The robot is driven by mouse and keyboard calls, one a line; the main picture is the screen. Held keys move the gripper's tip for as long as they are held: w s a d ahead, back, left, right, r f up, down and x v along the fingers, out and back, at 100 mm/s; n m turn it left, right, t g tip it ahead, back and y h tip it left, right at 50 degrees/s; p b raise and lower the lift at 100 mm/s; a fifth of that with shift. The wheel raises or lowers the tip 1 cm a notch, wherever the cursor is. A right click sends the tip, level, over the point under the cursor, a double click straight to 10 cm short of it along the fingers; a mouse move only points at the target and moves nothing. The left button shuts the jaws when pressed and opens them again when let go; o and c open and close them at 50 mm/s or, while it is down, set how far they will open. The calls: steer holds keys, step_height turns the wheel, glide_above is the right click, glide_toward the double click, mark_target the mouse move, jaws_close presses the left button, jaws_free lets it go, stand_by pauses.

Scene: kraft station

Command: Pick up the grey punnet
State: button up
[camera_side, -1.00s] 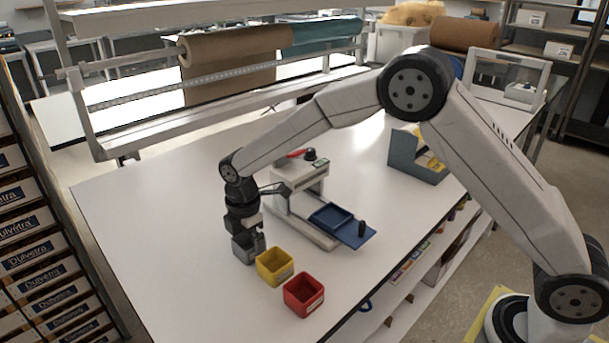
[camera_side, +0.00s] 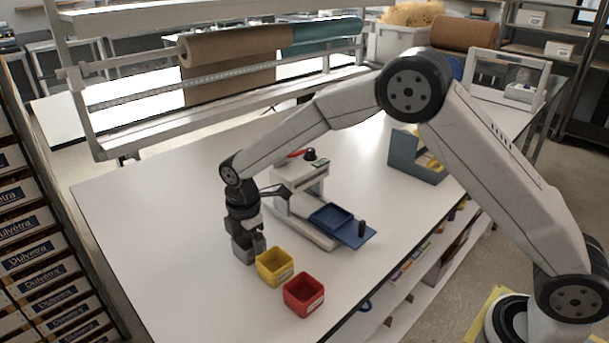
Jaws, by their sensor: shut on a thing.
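The grey punnet (camera_side: 242,254) is a small square tub on the white table, at the far-left end of a short row of punnets. My gripper (camera_side: 253,242) points down at it from above and is shut on it, with a finger over its right side. The gripper hides much of the punnet's top. I cannot tell whether the punnet's base touches the table.
A yellow punnet (camera_side: 274,267) stands close beside the grey one, and a red punnet (camera_side: 303,295) stands nearer. A press-like device (camera_side: 299,188) with a blue tray (camera_side: 332,217) is just behind to the right. The table's left part is clear.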

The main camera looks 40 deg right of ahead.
steer(key=shift+r, duration=0.15)
steer(key=shift+r, duration=0.55)
step_height(320, 180, up, 2)
steer(key=shift+r, duration=0.1)
steer(key=s+d+r, duration=0.3)
steer(key=s+r, duration=0.6)
steer(key=s, duration=0.4)
steer(key=shift+s+d+r, duration=0.15)
steer(key=shift+s+r, duration=0.1)
steer(key=shift+s, duration=0.05)
